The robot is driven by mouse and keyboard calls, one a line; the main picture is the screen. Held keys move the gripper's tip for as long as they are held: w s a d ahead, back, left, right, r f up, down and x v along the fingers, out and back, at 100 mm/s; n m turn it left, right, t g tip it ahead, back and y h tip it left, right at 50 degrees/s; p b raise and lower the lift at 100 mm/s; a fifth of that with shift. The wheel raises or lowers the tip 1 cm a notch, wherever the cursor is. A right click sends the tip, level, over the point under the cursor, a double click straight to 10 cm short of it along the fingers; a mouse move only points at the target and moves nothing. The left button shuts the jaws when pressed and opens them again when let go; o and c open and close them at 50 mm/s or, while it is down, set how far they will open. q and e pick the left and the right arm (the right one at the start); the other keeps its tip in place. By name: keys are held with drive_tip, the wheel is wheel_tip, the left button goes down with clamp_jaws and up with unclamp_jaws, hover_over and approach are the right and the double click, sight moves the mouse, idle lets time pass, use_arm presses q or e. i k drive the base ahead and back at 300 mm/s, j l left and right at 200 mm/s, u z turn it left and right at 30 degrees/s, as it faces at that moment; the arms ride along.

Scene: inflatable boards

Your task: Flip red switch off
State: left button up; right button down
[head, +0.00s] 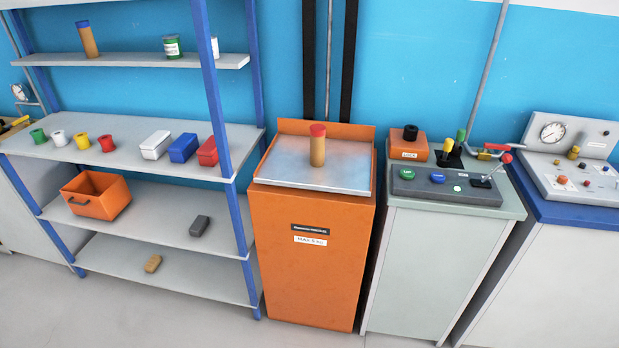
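A lever with a red knob (506,158) rises from the right end of a dark grey control panel (421,187), tilted up to the right. It is the most switch-like red part in view; I cannot tell its on or off position. The panel also carries a green button (407,174) and a blue button (438,178). It lies on top of a grey-green cabinet (430,260). Neither of my grippers is in view.
Behind the panel stand an orange lock box (409,148) and yellow- and red-handled valves. An orange cabinet (310,265) with a red-capped cylinder (317,150) stands left. A gauge console (575,165) is right. Grey floor shows in front.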

sight(506, 159)
drive_tip(key=z, duration=1.25)
